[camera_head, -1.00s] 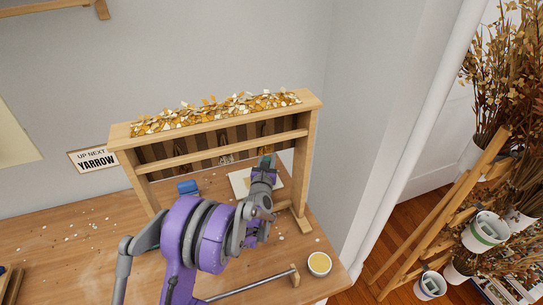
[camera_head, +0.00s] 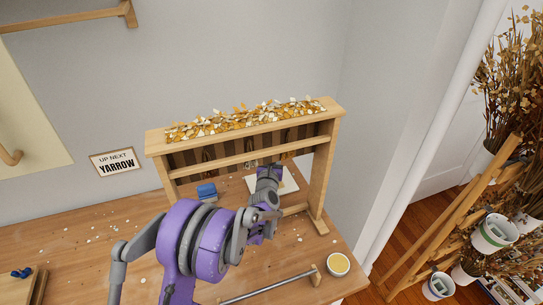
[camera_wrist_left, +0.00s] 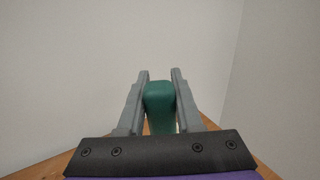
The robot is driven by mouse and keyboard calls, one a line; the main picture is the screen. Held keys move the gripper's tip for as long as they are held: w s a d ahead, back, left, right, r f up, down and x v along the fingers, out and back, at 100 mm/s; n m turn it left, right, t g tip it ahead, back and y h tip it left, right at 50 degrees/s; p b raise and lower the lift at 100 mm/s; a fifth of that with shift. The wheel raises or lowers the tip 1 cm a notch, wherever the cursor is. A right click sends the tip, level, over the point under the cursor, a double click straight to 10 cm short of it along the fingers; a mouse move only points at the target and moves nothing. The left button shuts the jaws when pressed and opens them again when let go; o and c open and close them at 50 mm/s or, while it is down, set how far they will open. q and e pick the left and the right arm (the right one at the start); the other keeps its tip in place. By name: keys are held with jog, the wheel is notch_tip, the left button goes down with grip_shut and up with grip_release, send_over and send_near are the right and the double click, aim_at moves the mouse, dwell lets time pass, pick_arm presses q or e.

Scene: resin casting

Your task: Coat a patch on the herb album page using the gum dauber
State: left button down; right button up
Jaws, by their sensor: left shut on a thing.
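The album page (camera_head: 289,188) is a pale sheet lying on the table under the wooden rack, partly hidden by my left arm. My left gripper (camera_head: 269,171) is over the page, in front of the rack. In the left wrist view, my left gripper (camera_wrist_left: 160,92) is shut on a teal-green handle (camera_wrist_left: 159,100), which I take for the gum dauber. The dauber's working end is hidden, so I cannot tell whether it touches the page. My right gripper is not in view.
A wooden rack (camera_head: 240,122) topped with gold flakes stands over the page, its posts close to my left arm. A blue block (camera_head: 206,191) lies left of the page. A cup of yellow stuff (camera_head: 338,264) and a metal rod (camera_head: 268,290) are near the front right edge.

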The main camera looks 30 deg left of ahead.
pick_arm(q)
jog(key=shift+r+p, duration=0.8)
jog(key=shift+r, duration=0.85)
